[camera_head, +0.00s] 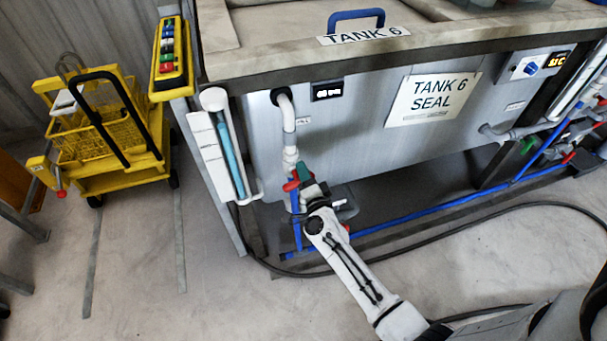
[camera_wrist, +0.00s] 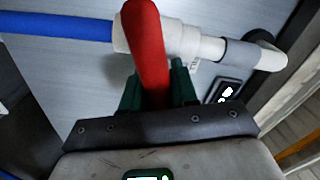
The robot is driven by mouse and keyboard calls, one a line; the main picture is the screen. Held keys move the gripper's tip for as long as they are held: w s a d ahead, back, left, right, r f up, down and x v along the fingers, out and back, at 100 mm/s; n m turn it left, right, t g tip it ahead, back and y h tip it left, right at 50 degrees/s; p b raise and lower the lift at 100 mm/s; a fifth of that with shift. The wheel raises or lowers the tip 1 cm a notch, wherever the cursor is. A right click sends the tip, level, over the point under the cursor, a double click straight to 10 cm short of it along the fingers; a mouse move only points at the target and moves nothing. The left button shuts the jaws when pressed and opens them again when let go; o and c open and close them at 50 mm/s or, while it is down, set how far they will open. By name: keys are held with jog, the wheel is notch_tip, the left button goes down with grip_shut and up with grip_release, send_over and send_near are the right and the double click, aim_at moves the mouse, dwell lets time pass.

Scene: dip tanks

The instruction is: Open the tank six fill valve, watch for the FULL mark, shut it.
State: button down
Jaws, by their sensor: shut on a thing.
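The tank six fill valve has a red lever handle (camera_head: 291,186) on the pipe at the tank's left front; it also shows in the wrist view (camera_wrist: 147,45). The lever lies across the pipe there. My gripper (camera_head: 304,175) is shut on the lever, its green fingers (camera_wrist: 158,88) on either side of it. The white pipe (camera_head: 288,120) rises above the valve, with blue pipe (camera_head: 296,232) below. A sight tube (camera_head: 230,155) with blue-teal liquid stands at the tank's left corner, beside a white strip (camera_head: 207,150). I cannot read a FULL mark.
Tank 6 (camera_head: 360,120) carries a "TANK 6 SEAL" sign (camera_head: 432,98) and a small dark display (camera_head: 327,91). A button pendant (camera_head: 168,55) and yellow cart (camera_head: 105,140) stand left. A dark hose (camera_head: 480,212) crosses the floor. Floor at lower left is clear.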

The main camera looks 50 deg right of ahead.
jog(key=shift+s+f+m+b, duration=0.1)
jog(key=shift+f+m+b, duration=0.2)
jog(key=shift+m, duration=0.65)
jog(key=shift+f+m+b, duration=0.2)
jog(key=shift+m+b, duration=0.1)
jog(key=shift+m, duration=0.65)
jog(key=c, duration=1)
grip_release()
jog(key=shift+d, duration=0.1)
jog(key=shift+o, duration=0.2)
jog(key=v, duration=1.1)
